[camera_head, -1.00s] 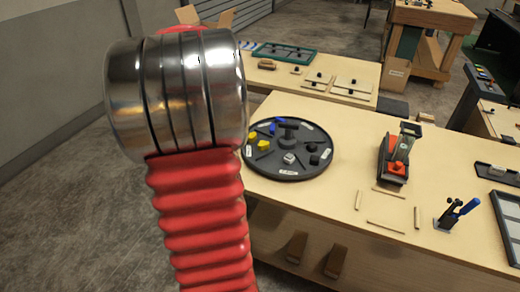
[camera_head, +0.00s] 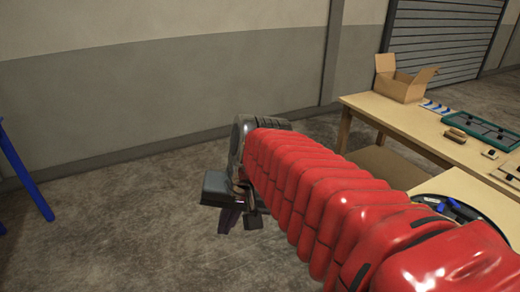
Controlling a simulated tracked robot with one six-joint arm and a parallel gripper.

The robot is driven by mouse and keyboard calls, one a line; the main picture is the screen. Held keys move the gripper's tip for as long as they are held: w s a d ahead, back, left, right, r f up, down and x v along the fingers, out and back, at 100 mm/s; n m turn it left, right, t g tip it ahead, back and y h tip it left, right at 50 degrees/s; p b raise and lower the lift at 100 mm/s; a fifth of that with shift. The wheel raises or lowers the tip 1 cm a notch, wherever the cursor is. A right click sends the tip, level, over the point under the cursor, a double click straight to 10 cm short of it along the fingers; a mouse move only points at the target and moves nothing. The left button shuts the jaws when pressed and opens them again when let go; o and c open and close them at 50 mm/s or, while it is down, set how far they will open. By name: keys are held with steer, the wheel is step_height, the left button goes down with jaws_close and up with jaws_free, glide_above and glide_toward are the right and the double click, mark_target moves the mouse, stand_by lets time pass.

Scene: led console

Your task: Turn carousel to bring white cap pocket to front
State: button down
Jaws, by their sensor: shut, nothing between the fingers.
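The carousel (camera_head: 462,209) is a round dark disc on the wooden table at the right. Only a slice of its rim, with a bit of blue, shows past my red arm. The white cap and its pocket cannot be made out. My gripper (camera_head: 240,220) hangs at the end of the arm, left of centre, over bare floor and well away from the carousel. It is shut and empty, and its dark fingers point down.
A second wooden table (camera_head: 395,125) stands at the back right. It holds an open cardboard box (camera_head: 402,84), a green-framed tray (camera_head: 482,128) and small blocks. A grey wall runs along the back. Blue legs (camera_head: 22,168) stand at the far left. The floor around my gripper is clear.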

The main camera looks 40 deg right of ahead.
steer(key=s+a+f+n+t+h, duration=0.1)
steer(key=s+a+n, duration=0.3)
steer(key=n, duration=0.3)
steer(key=shift+s+a+f+t, duration=0.2)
steer(key=shift+s+a+t, duration=0.15)
steer(key=shift+a, duration=0.45)
